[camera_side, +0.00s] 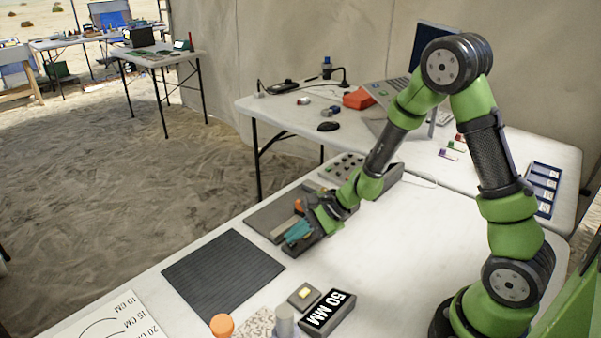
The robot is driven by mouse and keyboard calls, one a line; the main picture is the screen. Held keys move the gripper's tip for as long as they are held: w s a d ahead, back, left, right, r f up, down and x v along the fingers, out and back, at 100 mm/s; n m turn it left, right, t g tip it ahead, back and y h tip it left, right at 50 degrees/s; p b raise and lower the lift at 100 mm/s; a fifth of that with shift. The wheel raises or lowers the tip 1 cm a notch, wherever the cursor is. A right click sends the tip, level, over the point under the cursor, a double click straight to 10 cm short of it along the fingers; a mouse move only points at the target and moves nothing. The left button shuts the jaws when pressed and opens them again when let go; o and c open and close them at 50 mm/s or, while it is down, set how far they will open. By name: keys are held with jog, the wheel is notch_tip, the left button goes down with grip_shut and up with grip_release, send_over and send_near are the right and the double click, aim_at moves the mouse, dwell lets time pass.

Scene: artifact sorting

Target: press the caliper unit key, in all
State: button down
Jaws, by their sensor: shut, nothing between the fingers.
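My gripper (298,233), with teal fingertips, is shut and low over the right part of a grey tray-like board (265,222) on the near table. A small orange piece (299,204) and a tan strip (286,226) show beside it, partly hidden by the gripper. A grey block (330,312) with a black face reading "50 MM" stands near the front edge. Next to it is a small grey box with a pale yellow key (304,293). I cannot tell for certain which of these is the caliper unit key. My gripper is well apart from the yellow key.
A dark ribbed mat (222,275) lies left of the block. An orange-topped post (222,326), a grey cylinder (285,320) and a speckled slab (255,325) stand in front. A knobbed panel (345,167) is behind my gripper. The table right of the board is clear.

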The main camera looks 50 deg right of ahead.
jog(key=shift+f, duration=0.35)
dwell(0.4)
dwell(0.3)
jog(key=shift+r, duration=0.75)
jog(key=shift+r, duration=2.55)
